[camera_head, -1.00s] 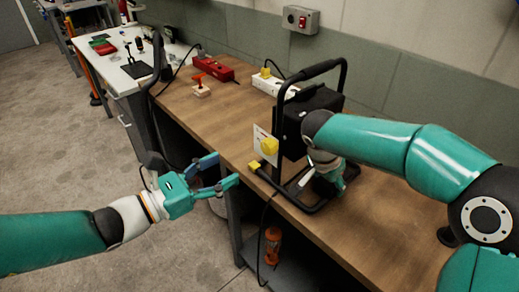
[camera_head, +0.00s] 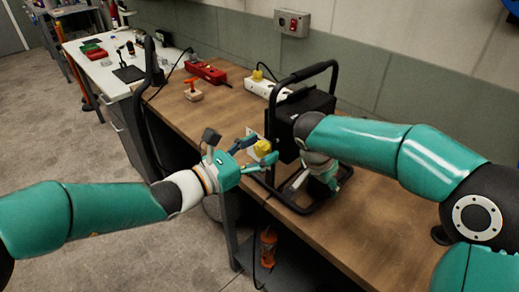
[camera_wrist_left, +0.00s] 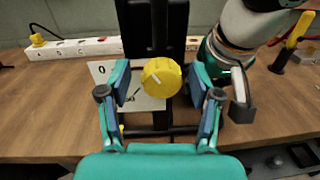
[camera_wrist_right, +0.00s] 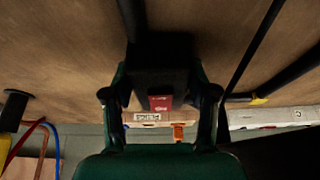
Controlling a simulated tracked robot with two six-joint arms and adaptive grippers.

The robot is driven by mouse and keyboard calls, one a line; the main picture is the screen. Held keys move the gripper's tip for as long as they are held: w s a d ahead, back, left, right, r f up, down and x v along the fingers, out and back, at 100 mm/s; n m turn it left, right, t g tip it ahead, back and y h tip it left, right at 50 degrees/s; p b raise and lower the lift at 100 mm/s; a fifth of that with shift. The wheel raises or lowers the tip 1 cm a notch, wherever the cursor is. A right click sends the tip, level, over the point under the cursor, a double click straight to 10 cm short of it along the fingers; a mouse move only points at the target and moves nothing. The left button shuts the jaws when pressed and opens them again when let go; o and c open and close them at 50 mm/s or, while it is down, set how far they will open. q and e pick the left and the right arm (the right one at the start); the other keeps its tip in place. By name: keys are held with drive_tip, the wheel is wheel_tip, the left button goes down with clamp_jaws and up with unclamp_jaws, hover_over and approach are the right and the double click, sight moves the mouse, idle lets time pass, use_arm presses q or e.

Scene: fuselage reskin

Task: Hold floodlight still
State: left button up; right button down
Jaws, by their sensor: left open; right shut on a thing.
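The floodlight (camera_head: 308,108) is a black box in a black tubular stand, upright on the wooden bench. A yellow knob (camera_wrist_left: 161,77) sits on a white plate (camera_wrist_left: 105,76) at its side; a "0" shows on the plate. My left gripper (camera_wrist_left: 160,82) is open, with a finger on either side of the knob; contact cannot be told. My right gripper (camera_head: 326,180) is low at the stand, partly hidden by its own arm. In the right wrist view, its fingers are shut on a dark block with a red label (camera_wrist_right: 160,103), apparently part of the floodlight.
A white power strip (camera_head: 266,87) with a yellow plug lies behind the floodlight. A red box (camera_head: 207,72) and a small red-handled item (camera_head: 193,90) lie farther left on the bench (camera_head: 375,215). An orange item (camera_head: 268,246) stands below the bench.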

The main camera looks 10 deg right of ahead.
use_arm(q)
drive_tip(key=c, duration=1.2)
drive_tip(key=shift+o, duration=0.2)
drive_tip(key=shift+n, duration=0.3)
drive_tip(key=n, duration=0.5)
drive_tip(key=shift+w+a, duration=0.15)
drive_tip(key=n, duration=0.6)
drive_tip(key=shift+f+t, duration=0.1)
drive_tip(key=shift+t, duration=0.3)
drive_tip(key=shift+n, duration=0.4)
